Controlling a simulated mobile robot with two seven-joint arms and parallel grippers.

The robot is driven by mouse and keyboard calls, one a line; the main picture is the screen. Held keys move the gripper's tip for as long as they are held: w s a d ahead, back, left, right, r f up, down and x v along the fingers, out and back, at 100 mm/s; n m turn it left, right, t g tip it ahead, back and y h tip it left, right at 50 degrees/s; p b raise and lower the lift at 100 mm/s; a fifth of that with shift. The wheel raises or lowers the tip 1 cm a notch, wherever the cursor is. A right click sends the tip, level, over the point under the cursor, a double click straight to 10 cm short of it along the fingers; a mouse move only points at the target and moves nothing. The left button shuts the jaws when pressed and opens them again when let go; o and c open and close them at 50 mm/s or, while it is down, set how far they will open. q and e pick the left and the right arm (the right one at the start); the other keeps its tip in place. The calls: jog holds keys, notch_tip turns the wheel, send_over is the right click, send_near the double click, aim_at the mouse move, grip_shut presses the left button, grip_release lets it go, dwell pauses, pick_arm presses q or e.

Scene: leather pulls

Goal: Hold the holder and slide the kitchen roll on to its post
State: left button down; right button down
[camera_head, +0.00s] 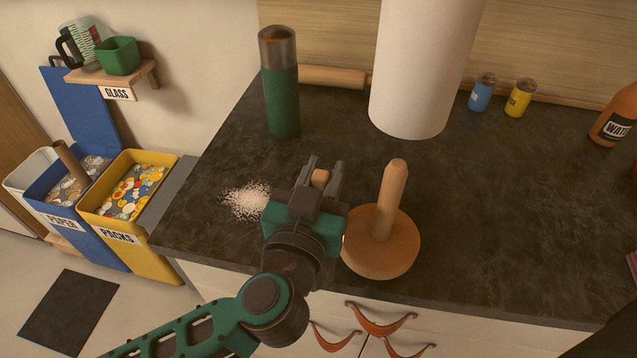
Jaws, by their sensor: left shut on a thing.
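The wooden holder (381,242), a round base with an upright post, stands near the counter's front edge. The kitchen roll (422,60) is a large white cylinder beyond the post; its top is cut off by the frame, and I cannot tell whether it rests on the counter or is held. My left gripper (322,172) is just left of the holder, shut on a small wooden piece (320,178) between its fingers. I cannot tell whether that piece belongs to the holder. My right gripper is not in view.
A green bottle (282,95), rolling pin (333,77), blue jar (482,93), yellow jar (520,98) and orange bottle (617,118) stand or lie toward the back. White grains (245,201) lie left of my gripper. The counter (500,210) right of the holder is clear.

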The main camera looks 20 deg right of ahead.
pick_arm(q)
jog(key=x, duration=0.6)
jog(key=shift+f, duration=0.35)
jog(key=shift+w+d+f, duration=0.1)
jog(key=shift+f, duration=0.4)
jog(key=c, duration=0.8)
grip_release()
jog(key=c, duration=1)
jog(key=shift+o, duration=0.2)
jog(key=shift+f, duration=0.1)
dwell(0.5)
